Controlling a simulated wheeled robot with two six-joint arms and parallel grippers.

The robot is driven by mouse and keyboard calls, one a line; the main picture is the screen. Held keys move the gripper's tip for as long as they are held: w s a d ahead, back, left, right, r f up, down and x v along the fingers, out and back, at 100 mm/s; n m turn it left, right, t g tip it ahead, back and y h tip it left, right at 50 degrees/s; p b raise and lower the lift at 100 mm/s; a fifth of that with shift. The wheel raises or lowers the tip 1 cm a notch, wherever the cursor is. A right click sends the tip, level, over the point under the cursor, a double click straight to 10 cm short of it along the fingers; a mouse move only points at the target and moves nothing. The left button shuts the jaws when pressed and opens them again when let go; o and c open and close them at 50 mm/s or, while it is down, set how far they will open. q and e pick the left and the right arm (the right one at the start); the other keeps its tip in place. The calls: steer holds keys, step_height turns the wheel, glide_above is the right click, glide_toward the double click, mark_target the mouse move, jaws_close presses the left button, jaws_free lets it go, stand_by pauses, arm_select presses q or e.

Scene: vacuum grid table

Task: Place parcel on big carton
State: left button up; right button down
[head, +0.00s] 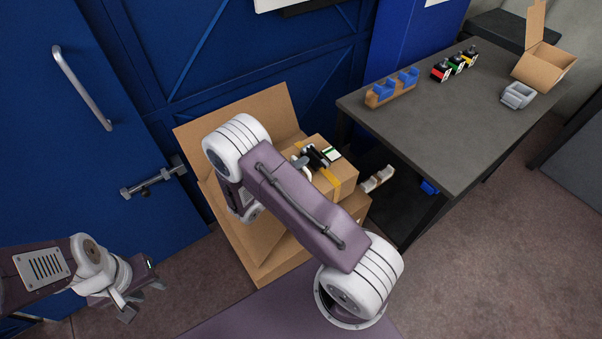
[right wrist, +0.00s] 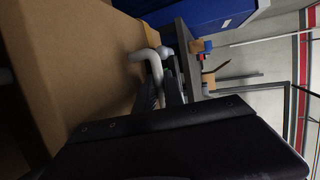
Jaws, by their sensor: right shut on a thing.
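The parcel (head: 343,171), a brown box with yellow tape and a white-green label, is at the big carton, partly behind my right arm. The big carton (head: 262,262) stands on the floor with raised flaps, its middle hidden by my arm. My right gripper (head: 316,157) is at the parcel's top and shut on it; its exact grip is hard to see. I cannot tell whether the parcel rests on the carton or hangs just above it. A cardboard face (right wrist: 75,60) fills the left of the right wrist view. My left gripper (head: 143,300) is open and empty at lower left.
A dark grey table (head: 440,135) stands at right, with a blue-and-wood rack (head: 391,92), several small coloured items, a grey tray (head: 517,95) and an open small carton (head: 545,65). Blue doors with a handle (head: 82,88) rise behind. The floor at lower right is clear.

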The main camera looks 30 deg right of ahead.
step_height(320, 180, down, 4)
steer(key=shift+b, duration=0.45)
steer(key=c, duration=1.5)
jaws_free()
steer(key=shift+o, duration=0.2)
